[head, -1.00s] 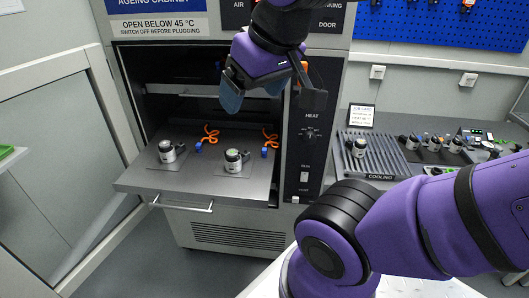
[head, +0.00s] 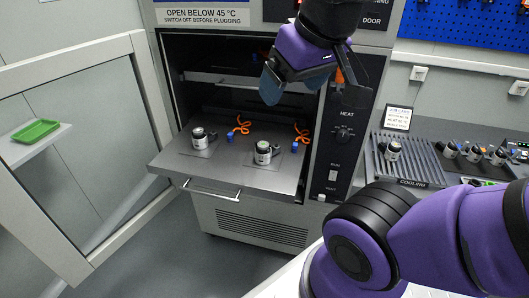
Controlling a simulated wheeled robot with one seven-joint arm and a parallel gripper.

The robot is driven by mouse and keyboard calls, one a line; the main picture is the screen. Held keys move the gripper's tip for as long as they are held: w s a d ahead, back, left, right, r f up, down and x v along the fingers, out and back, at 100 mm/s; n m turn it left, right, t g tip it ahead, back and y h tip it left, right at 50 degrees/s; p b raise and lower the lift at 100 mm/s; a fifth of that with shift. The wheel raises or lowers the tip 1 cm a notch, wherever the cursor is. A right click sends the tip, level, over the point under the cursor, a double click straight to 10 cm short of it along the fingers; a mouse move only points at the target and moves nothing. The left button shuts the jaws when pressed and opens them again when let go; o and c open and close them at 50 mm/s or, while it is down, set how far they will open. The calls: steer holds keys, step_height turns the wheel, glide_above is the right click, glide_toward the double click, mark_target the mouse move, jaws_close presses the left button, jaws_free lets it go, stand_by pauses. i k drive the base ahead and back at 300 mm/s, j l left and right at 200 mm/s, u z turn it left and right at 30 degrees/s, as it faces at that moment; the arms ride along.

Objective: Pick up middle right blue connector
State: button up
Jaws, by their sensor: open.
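The drawn-out middle shelf (head: 235,172) of the ageing cabinet carries two joint actuators and two orange cables with blue connectors. The right blue connector (head: 295,147) sits at the end of the right orange cable (head: 302,133), just right of the right actuator (head: 263,152). The left blue connector (head: 230,136) sits beside the left actuator (head: 199,138). My gripper (head: 282,87) is open and empty, with blue fingers pointing down. It hangs above the shelf, in front of the cabinet opening, apart from both connectors. Part of the far finger is hidden.
An upper shelf (head: 225,77) lies inside the cabinet behind my gripper. The open cabinet door (head: 85,130) stands at the left, with a green tray (head: 36,131) beyond it. A cooling rack (head: 410,165) and several actuators stand on the right bench.

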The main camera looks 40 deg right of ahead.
mark_target(295, 144)
steer(key=i+j+z, duration=0.45)
steer(key=j, duration=0.15)
steer(key=j+z, duration=0.2)
steer(key=i+j+z, duration=0.25)
steer(key=j, duration=0.25)
steer(key=k, duration=0.1)
